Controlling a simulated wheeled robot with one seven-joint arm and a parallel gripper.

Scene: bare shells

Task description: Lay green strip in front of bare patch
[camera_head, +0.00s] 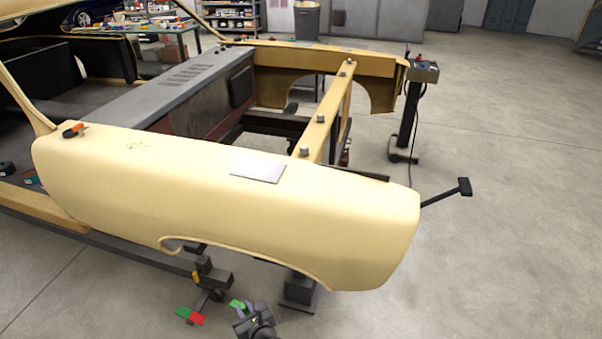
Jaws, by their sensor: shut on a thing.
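My gripper (244,310) is low in the picture, below the cream car fender (310,215). It is shut on a small green piece (236,303), which looks like the green strip; my gripper hides part of it. A flat light-grey rectangle (258,172) shows on top of the fender, well above my gripper in the picture. I cannot tell for sure which of these is the bare patch.
A red and green piece (190,315) shows left of my gripper, by a dark stand (210,275). An orange-and-black tool (74,130) lies on the fender's left end. A dark post stand (408,110) stands at the right. The floor at right is clear.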

